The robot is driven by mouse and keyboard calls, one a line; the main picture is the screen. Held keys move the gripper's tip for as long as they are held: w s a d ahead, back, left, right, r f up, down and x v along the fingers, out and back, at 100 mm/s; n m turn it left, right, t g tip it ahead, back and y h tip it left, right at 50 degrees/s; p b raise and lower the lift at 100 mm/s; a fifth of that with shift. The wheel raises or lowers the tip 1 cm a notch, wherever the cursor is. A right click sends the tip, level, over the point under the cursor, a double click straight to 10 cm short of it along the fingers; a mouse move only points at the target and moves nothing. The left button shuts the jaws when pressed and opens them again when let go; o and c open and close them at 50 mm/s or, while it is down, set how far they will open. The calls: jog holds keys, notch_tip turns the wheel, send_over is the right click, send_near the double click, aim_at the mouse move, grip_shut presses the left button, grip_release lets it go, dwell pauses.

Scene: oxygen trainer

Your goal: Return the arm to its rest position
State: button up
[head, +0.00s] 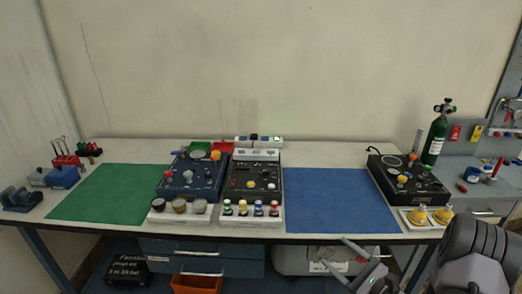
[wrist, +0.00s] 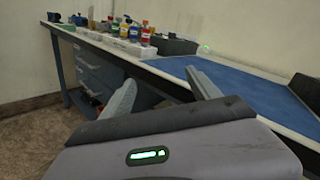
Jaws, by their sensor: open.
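My gripper (head: 362,262) is at the bottom right of the head view, in front of the bench's front edge and apart from everything on it. My arm shows at the lower right corner. In the wrist view my gripper (wrist: 162,92) has its two grey fingers spread wide with nothing between them. The bench (head: 130,150) with its blue mat (head: 340,199) lies beyond the fingers. The blue mat also shows in the wrist view (wrist: 245,85).
A green mat (head: 105,195) lies at left. Dark control boxes (head: 190,178) (head: 255,178) stand mid-bench, another box (head: 408,182) at right. A green cylinder (head: 436,140) stands behind it. Drawers (head: 200,250) and a grey case (head: 305,262) are below. The blue mat is clear.

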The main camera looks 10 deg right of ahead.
jog(key=s+a+r+n+g+y, duration=0.2)
jog(key=a+r+n+g, duration=0.2)
jog(key=a+r, duration=0.25)
jog(key=s+a+r+n+g+y, duration=0.25)
jog(key=a+r+n+g, duration=0.2)
jog(key=a, duration=0.35)
jog(key=s+a+r+n+g+h, duration=0.4)
jog(key=s+a+r+n+g, duration=0.25)
jog(key=s+a, duration=0.35)
jog(key=s+d+r+n+t+h, duration=0.2)
jog(key=s+n+h, duration=0.1)
jog(key=s, duration=0.2)
jog(key=s+d+r+n+t+h, duration=0.2)
jog(key=s+n+h, duration=0.1)
jog(key=s+h, duration=0.1)
jog(key=shift+s+d+t, duration=0.2)
jog(key=shift+s+t, duration=0.2)
jog(key=shift+s, duration=0.5)
